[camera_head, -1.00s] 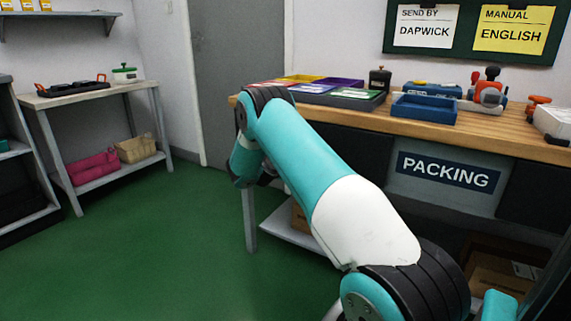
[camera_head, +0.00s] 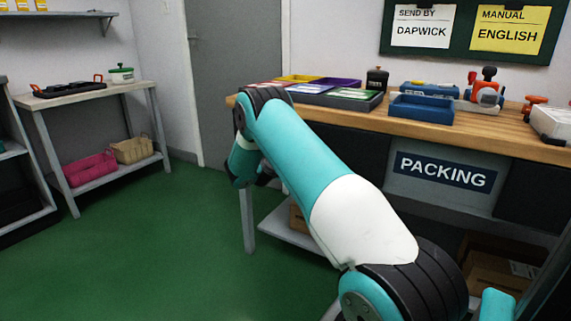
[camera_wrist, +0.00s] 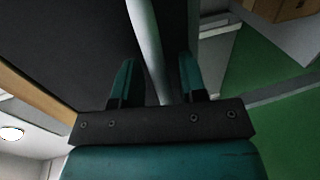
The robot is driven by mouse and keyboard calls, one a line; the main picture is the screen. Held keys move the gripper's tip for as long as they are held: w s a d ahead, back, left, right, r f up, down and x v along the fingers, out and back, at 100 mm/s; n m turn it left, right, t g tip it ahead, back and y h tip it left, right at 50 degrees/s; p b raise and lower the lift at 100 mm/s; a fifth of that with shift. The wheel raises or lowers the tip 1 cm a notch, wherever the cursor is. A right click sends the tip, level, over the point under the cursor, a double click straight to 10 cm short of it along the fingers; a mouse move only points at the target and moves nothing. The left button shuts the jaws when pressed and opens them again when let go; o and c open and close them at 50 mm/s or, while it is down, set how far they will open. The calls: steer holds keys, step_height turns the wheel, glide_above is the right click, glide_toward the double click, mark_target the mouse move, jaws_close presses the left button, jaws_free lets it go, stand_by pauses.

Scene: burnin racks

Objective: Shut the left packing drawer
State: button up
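The packing bench (camera_head: 460,130) has a dark left drawer front (camera_head: 364,152), left of the PACKING sign (camera_head: 444,171). My arm hides part of this front, and I cannot tell how far the drawer stands out. In the wrist view, a dark panel (camera_wrist: 75,45), probably the drawer front, fills the upper left. A pale grey round bar (camera_wrist: 145,40), probably its handle, runs down between the fingers of my gripper (camera_wrist: 156,68). The fingers are apart, one on each side of the bar, with gaps visible. My gripper is mostly hidden behind my arm in the head view.
Colored trays (camera_head: 335,95), a blue bin (camera_head: 422,108) and tools stand on the bench. Boxes (camera_head: 497,280) sit underneath. A side table (camera_head: 95,95) with two baskets below stands at left. The green floor (camera_head: 150,250) between is clear.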

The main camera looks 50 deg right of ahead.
steer(key=p+v, duration=0.3)
steer(key=v, duration=1.4)
steer(key=s+a+r+y, duration=0.3)
steer(key=a+y, duration=0.3)
steer(key=a, duration=0.5)
steer(key=s+a+r+y, duration=0.3)
steer(key=a+y, duration=0.3)
steer(key=a, duration=0.5)
steer(key=s+a+r+n+g+y, duration=0.1)
steer(key=s+a+r+n+y, duration=0.25)
steer(key=s+a, duration=0.6)
steer(key=s+a+r+n+g+y, duration=0.15)
steer(key=s+a+r+y, duration=0.25)
steer(key=s+a, duration=0.55)
step_height(320, 180, up, 30)
steer(key=s+d+p, duration=0.2)
steer(key=p, duration=2.8)
steer(key=shift+r, duration=0.15)
